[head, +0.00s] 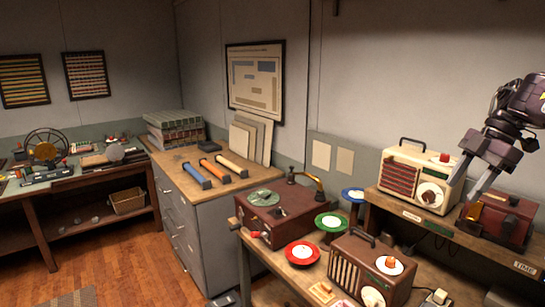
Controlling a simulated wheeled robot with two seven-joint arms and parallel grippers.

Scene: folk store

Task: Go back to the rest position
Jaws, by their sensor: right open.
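My right gripper (477,177) is at the upper right of the head view, with its arm coming in from the right edge. Its two fingers point down and left and stand apart with nothing between them. It shows in front of the shelf at the right, close to the cream radio (415,178) and the dark red box (497,216) in the picture. I cannot tell whether it touches either. My left gripper is not in view.
A workbench holds a record player (280,211), red (302,253) and green discs (332,222), and a brown radio (370,268). A grey cabinet (213,226) carries several coloured tubes. A long table (80,173) stands at left. Wooden floor (125,250) is clear between them.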

